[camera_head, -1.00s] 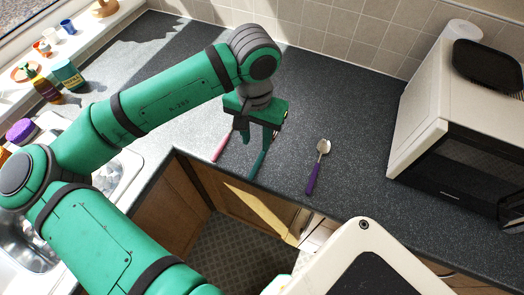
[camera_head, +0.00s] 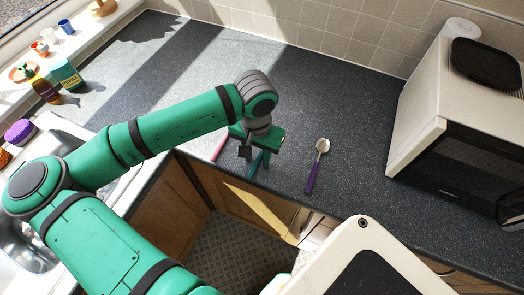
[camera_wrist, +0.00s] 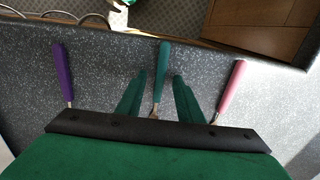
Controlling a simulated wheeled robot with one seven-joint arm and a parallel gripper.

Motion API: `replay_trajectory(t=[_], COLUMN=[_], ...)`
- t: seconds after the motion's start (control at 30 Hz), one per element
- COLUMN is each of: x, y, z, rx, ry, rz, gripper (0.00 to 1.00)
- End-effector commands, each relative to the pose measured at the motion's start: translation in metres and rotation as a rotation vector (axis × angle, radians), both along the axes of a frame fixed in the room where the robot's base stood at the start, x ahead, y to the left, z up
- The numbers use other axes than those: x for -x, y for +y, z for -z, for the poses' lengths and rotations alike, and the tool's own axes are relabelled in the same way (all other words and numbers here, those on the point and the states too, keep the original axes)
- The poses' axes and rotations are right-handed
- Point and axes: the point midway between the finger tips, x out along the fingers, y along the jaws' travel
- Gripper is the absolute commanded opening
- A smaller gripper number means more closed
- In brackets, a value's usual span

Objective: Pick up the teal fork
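The teal fork (camera_wrist: 161,72) lies on the dark speckled counter with its handle toward the front edge. In the wrist view its handle runs between the two fingers of my gripper (camera_wrist: 158,98); its head end is hidden by the gripper body. The fingers stand apart, with a gap on each side of the handle. In the head view my gripper (camera_head: 252,158) points down over the counter near its front edge, and part of the teal handle (camera_head: 263,166) shows beside and below the fingers.
A purple-handled spoon (camera_head: 313,178) lies to the right, and a pink-handled utensil (camera_head: 217,149) lies close on the left. A microwave (camera_head: 420,110) stands at the right. The sink (camera_head: 55,200) is at the left. The counter behind my gripper is clear.

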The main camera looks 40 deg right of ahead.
Motion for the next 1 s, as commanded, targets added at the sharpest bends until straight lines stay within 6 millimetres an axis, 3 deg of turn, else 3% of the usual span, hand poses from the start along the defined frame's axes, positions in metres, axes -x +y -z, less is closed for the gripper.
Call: replay_trajectory(t=[0.07, 0.1, 0.23, 0.73, 1.0], x=[0.000, 0.000, 0.000, 0.000, 0.005], y=[0.000, 0.000, 0.000, -0.001, 0.005], z=[0.000, 0.000, 0.000, -0.008, -0.047], rx=[0.000, 0.000, 0.000, 0.002, 0.002], ry=[0.000, 0.000, 0.000, -0.001, -0.002], rz=[0.000, 0.000, 0.000, 0.001, 0.004], gripper=[0.34, 0.29, 0.00, 0.00, 0.00])
